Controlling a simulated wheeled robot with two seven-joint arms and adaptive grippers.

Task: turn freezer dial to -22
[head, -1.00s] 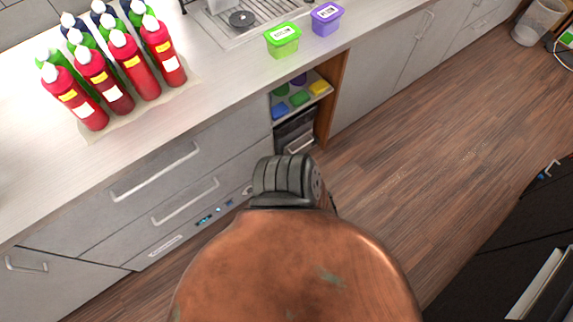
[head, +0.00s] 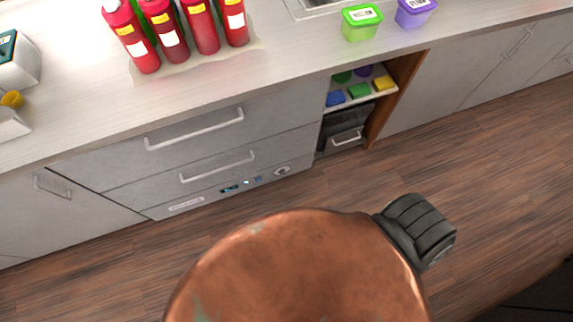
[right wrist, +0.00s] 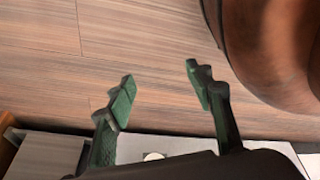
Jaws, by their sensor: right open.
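The freezer front is the grey drawer unit under the counter. Its low control strip (head: 245,184) has small blue-lit displays, and the round pale dial (head: 282,171) sits at the strip's right end. The dial's setting is too small to read. My right gripper (right wrist: 162,85) is open and empty in the right wrist view, its two green-padded fingers apart over the wood floor. A small round white part, possibly the dial, shows low in that view, partly hidden behind the gripper's body. Neither gripper shows in the head view.
Red bottles (head: 165,32) stand on the counter (head: 290,65). A green tub (head: 361,22) and a purple tub (head: 415,11) stand to the right. An open shelf (head: 362,97) holds coloured blocks. The wood floor (head: 480,165) before the cabinets is clear.

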